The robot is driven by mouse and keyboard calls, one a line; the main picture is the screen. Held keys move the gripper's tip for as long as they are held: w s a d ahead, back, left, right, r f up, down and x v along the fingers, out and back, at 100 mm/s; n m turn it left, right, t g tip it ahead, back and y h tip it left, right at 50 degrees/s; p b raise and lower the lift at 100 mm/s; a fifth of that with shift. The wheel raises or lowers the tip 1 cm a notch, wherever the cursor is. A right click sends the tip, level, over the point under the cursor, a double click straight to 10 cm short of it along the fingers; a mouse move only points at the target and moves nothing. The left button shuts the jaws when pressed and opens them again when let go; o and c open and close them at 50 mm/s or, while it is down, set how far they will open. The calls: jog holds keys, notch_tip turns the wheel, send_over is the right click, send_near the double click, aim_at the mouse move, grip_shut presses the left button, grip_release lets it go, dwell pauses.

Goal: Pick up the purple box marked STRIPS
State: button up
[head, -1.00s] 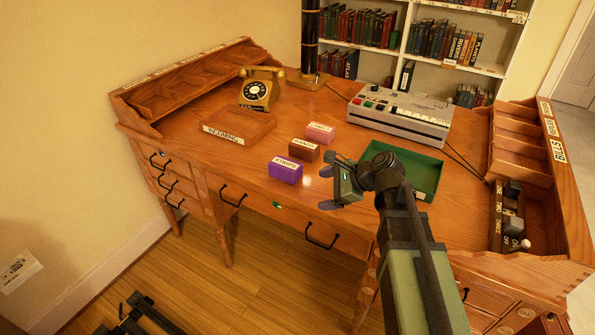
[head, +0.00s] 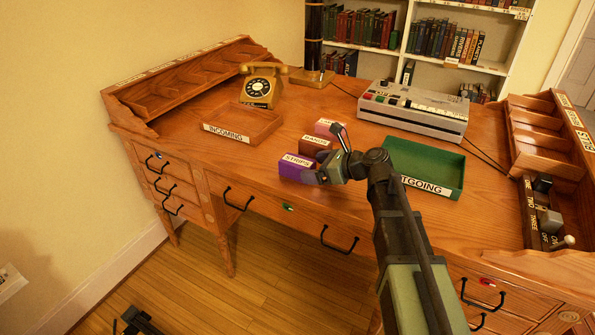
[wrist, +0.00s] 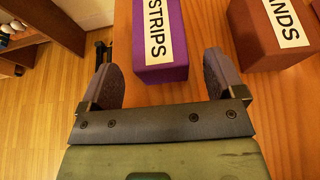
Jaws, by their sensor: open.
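The purple box (head: 292,169) marked STRIPS sits on the desk near its front edge, with its label on top. In the wrist view the purple box (wrist: 160,48) lies just beyond my fingertips, between their lines but somewhat nearer the middle. My gripper (head: 318,176) is open and empty, at the right side of the purple box in the head view. In the wrist view my gripper (wrist: 165,82) has its two fingers spread apart. The head view does not show clearly whether a finger touches the box.
A brown box (head: 313,146), marked ANDS where readable (wrist: 275,30), stands close beside the purple one. A pink box (head: 325,126) is behind it. A green OUTGOING tray (head: 450,172) is to the right, a wooden INCOMING tray (head: 262,128) to the left.

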aim_at(307, 164)
jog(key=x, duration=0.3)
jog(key=shift+d+b, duration=0.1)
jog(key=shift+b, duration=0.25)
jog(key=shift+r, duration=0.1)
jog(key=c, duration=1.1)
jog(key=shift+o, duration=0.2)
jog(key=shift+r, duration=0.1)
notch_tip(307, 164, up, 20)
jog(key=p, duration=2)
